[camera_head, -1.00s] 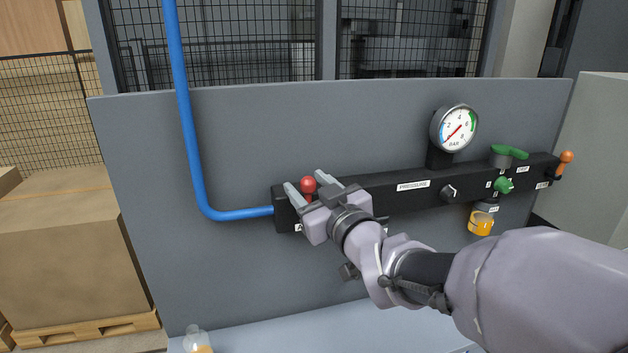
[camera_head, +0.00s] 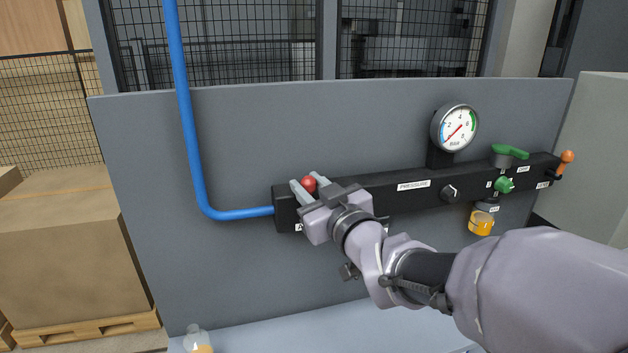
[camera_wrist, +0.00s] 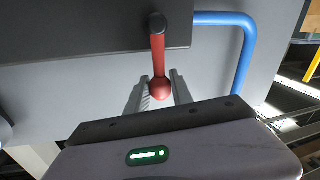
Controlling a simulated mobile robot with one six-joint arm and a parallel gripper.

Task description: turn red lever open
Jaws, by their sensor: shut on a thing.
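The red lever (camera_wrist: 158,57) shows in the wrist view. Its arm runs from a pivot on the black bar down to a red ball knob (camera_wrist: 160,88). In the head view the red knob (camera_head: 309,184) sits at the left end of the black bar (camera_head: 420,195), between my fingers. My gripper (camera_head: 309,186) is shut on the knob, with one finger on each side. In the wrist view my gripper's fingers (camera_wrist: 160,92) flank the ball. The lower part of the lever is hidden by my gripper in the head view.
A blue pipe (camera_head: 188,130) enters the bar's left end. A pressure gauge (camera_head: 455,128), a black knob (camera_head: 450,193), a green lever (camera_head: 510,152) and an orange-tipped lever (camera_head: 566,158) are to the right. A grey panel (camera_head: 150,240) stands behind. A bottle (camera_head: 197,341) is at the bottom left.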

